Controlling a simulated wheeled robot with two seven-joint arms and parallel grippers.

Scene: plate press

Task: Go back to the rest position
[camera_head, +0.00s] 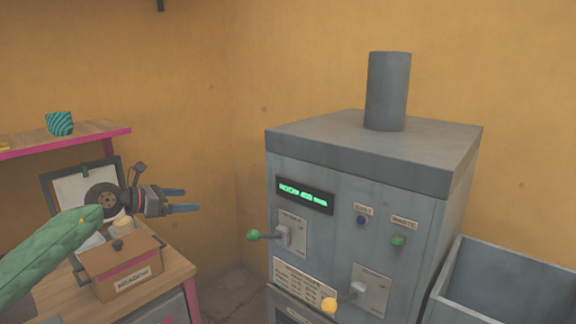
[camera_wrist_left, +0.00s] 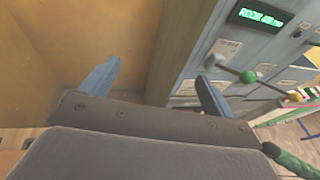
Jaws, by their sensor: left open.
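My left gripper (camera_head: 186,201) is open and empty, held in the air above the desk and left of the grey press machine (camera_head: 350,160) in the head view. Its two blue fingers point right, towards the machine's left side. In the left wrist view the gripper (camera_wrist_left: 158,85) shows its fingers spread wide with nothing between them. The machine (camera_wrist_left: 215,65) stands beyond the right finger there, apart from it. My right gripper is in neither view.
The machine's front has a green-knobbed lever (camera_head: 254,235), a yellow knob (camera_head: 329,305) and a lit display (camera_head: 304,194). A grey open bin (camera_head: 510,285) stands at right. A brown box (camera_head: 122,270) sits on the desk (camera_head: 176,268).

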